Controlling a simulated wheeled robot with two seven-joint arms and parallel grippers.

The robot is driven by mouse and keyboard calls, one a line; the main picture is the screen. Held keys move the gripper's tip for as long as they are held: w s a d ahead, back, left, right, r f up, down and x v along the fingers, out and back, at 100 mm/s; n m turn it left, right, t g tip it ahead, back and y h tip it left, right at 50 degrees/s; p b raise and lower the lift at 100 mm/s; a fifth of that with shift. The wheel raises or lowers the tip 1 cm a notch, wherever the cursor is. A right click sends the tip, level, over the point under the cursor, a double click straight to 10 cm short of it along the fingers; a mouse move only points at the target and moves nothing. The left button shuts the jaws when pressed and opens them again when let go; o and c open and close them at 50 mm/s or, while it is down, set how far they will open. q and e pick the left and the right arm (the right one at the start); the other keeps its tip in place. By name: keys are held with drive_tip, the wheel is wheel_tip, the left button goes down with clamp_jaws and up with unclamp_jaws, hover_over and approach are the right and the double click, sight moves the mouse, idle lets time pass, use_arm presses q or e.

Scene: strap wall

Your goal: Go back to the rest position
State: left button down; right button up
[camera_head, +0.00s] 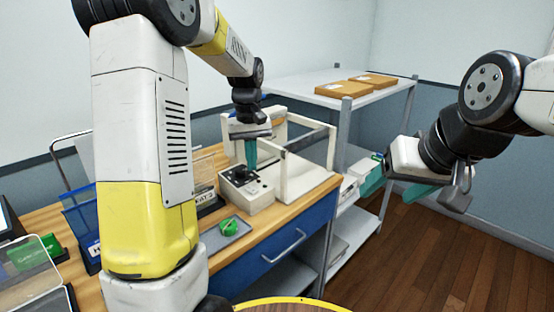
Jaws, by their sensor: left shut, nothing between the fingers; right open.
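My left arm comes in from the left and reaches over the desk. Its gripper (251,153) is shut with nothing in it, its teal fingertips just above a small cream box with a black top (250,196). I cannot tell whether the fingertips touch the box. My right gripper (394,188) is open and empty at the right, with its teal fingers apart, in front of the shelf unit and over the floor.
A cream frame (330,160) stands on the wooden desk (268,232) beside the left gripper. A green item (228,227) lies on a grey tray (217,240). A metal shelf (320,88) holds brown boxes (343,88). The floor (490,265) at right is clear.

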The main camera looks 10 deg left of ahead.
use_arm(q)
drive_tip(key=s+d+r+m+t+h, duration=0.1)
drive_tip(key=s+r+m+t, duration=0.1)
drive_tip(key=s, duration=0.9)
drive_tip(key=s+d+r+m+t+h, duration=0.1)
drive_tip(key=s+r+m+t, duration=0.1)
drive_tip(key=s+r+t, duration=0.2)
drive_tip(key=s+r, duration=0.3)
drive_tip(key=s, duration=0.5)
drive_tip(key=shift+s+r+m, duration=0.15)
drive_tip(key=shift+s+m, duration=0.15)
drive_tip(key=shift+m, duration=0.1)
drive_tip(key=w+a+f+m+g+y, duration=0.1)
drive_tip(key=w+m+g, duration=0.2)
drive_tip(key=w+m, duration=0.9)
drive_tip(key=w+f+m+g+y, duration=0.1)
drive_tip(key=w+f+m+g, duration=0.1)
drive_tip(key=w+m, duration=0.9)
drive_tip(key=shift+w+a+m+g, duration=0.4)
drive_tip(key=shift+m+g, duration=0.1)
drive_tip(key=shift+m, duration=0.5)
